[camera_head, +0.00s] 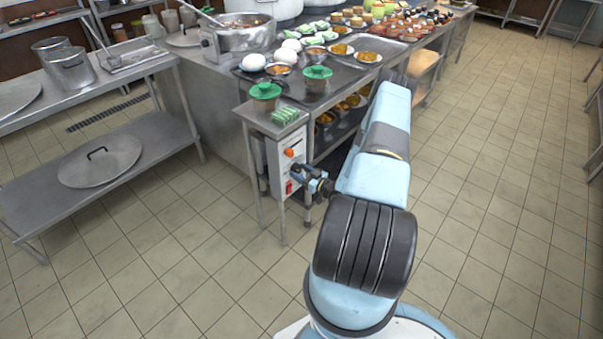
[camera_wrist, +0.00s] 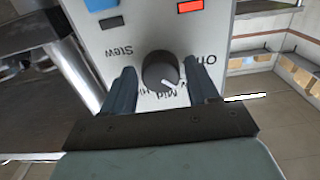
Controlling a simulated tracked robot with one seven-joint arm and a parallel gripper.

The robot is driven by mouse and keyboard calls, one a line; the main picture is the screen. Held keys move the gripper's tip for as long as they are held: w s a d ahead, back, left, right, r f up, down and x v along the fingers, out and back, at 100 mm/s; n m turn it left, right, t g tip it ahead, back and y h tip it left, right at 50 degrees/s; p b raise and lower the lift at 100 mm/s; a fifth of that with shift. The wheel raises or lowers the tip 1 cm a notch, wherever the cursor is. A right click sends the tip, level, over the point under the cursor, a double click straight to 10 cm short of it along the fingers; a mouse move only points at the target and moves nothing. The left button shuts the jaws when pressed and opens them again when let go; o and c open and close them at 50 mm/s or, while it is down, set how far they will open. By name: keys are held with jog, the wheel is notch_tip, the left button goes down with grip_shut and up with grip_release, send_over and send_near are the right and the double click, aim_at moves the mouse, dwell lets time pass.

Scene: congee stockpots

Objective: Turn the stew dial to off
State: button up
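The stew dial (camera_wrist: 160,70) is a round dark knob on a pale control panel (camera_wrist: 215,42). In the wrist view its white pointer mark slants down and right, near the upside-down "Mid" lettering. "Stew" is printed to its left and "Off" to its right. My gripper (camera_head: 312,181) is open, with one finger on each side of the dial and narrow gaps showing. In the head view my gripper is at the front of the panel (camera_head: 278,170); I cannot make out the dial there.
An orange knob or light (camera_head: 290,152) and a red switch (camera_head: 289,188) are on the panel. A steel shelf (camera_head: 140,140) stands left. The tiled floor (camera_head: 490,200) is clear on the right.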

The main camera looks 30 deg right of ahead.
jog(key=c, duration=0.8)
jog(key=shift+n, duration=0.3)
jog(key=n, duration=0.4)
jog(key=shift+n, duration=2.2)
jog(key=o, duration=1.1)
